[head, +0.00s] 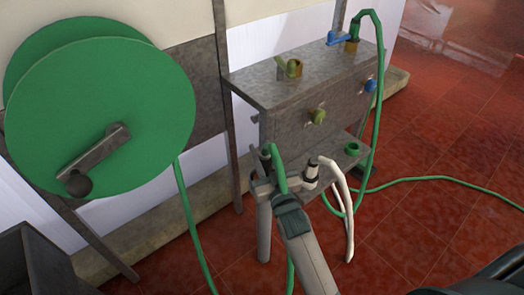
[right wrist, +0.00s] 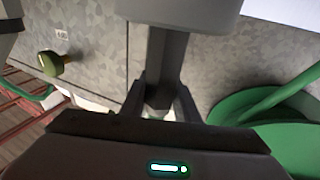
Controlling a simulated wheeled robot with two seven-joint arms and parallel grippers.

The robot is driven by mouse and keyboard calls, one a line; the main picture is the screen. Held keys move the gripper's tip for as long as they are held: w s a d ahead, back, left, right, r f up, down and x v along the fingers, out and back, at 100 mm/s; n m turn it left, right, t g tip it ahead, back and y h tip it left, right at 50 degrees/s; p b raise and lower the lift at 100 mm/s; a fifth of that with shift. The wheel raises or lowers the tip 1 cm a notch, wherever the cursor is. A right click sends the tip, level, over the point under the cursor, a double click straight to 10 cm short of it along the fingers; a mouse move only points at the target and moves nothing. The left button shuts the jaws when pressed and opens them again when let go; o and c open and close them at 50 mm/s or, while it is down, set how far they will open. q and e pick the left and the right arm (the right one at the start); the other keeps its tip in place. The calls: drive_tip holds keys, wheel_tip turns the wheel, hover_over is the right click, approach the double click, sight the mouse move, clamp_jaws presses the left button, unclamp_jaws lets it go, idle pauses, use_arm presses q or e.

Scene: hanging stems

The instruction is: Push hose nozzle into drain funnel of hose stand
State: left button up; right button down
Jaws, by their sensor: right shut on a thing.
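The hose stand (head: 300,92) is a grey stone-patterned box on legs, with a low shelf at its front. A small green ring-shaped opening, apparently the drain funnel (head: 352,149), sits at the shelf's right end. My right gripper (head: 281,184) is at the shelf's front left, left of the funnel and apart from it. It is shut on a green hose end (head: 276,165), apparently the nozzle; its tip is hard to make out. In the right wrist view the fingers (right wrist: 160,108) close on something pale, mostly hidden. My left gripper is not in view.
A green hose reel (head: 110,115) stands at the left. A blue tap (head: 345,38) and olive taps (head: 318,116) stick out from the stand. A green hose (head: 374,120) loops down its right side. A white curved piece (head: 342,195) hangs beside my gripper.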

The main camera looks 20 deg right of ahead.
drive_tip(key=shift+f, duration=0.55)
drive_tip(key=shift+f+b, duration=0.35)
drive_tip(key=shift+b, duration=0.05)
idle(0.7)
drive_tip(key=c, duration=1.3)
unclamp_jaws()
drive_tip(key=shift+s, duration=0.1)
drive_tip(key=s, duration=0.5)
drive_tip(key=s+f, duration=0.1)
drive_tip(key=s, duration=0.5)
drive_tip(key=s+f, duration=0.1)
drive_tip(key=s, duration=0.5)
drive_tip(key=shift+b, duration=0.3)
